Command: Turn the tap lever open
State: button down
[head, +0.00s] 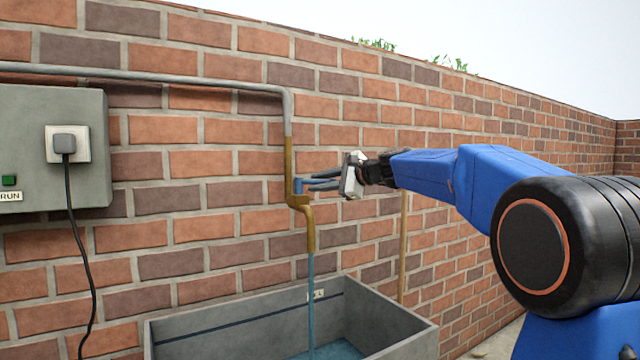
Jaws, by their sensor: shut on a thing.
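A brass tap (303,208) hangs from a grey pipe on the brick wall, in the middle of the head view. Its blue lever (299,186) shows at the right side of the tap body. My gripper (312,185) comes in from the right, and its fingers are shut on the lever. The fingers hide part of the lever. A blue stream of water (311,290) runs from the spout down into the grey trough (160,334).
A grey box (40,120) with a plug (65,143) and a hanging black cable (78,240) is on the wall at left. A wooden pole (403,245) leans behind my arm. The trough stands below the tap, with water in it.

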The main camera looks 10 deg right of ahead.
aim_at(316, 183)
jog(key=shift+s+a+f+m+t+h, duration=0.1)
jog(key=shift+s+a+m+t+h, duration=0.3)
jog(key=shift+m+h, duration=0.3)
jog(key=shift+s+a+r+m+t+h, duration=0.15)
jog(key=shift+m+t+h, duration=0.3)
jog(key=shift+m+h, duration=0.3)
jog(key=shift+s+a+f+m+t+h, duration=0.25)
jog(key=shift+m+t+h, duration=0.25)
jog(key=shift+h, duration=0.35)
jog(key=shift+s+a+m+h, duration=0.15)
jog(key=shift+m+h, duration=0.3)
jog(key=shift+h, duration=0.15)
jog(key=c, duration=1.7)
grip_release()
jog(key=shift+c, duration=0.2)
jog(key=shift+r, duration=0.1)
jog(key=shift+s+r, duration=0.15)
jog(key=shift+s, duration=0.3)
jog(key=v, duration=1.6)
jog(key=shift+s+d, duration=0.2)
jog(key=shift+s, duration=0.05)
jog(key=shift+f, duration=0.25)
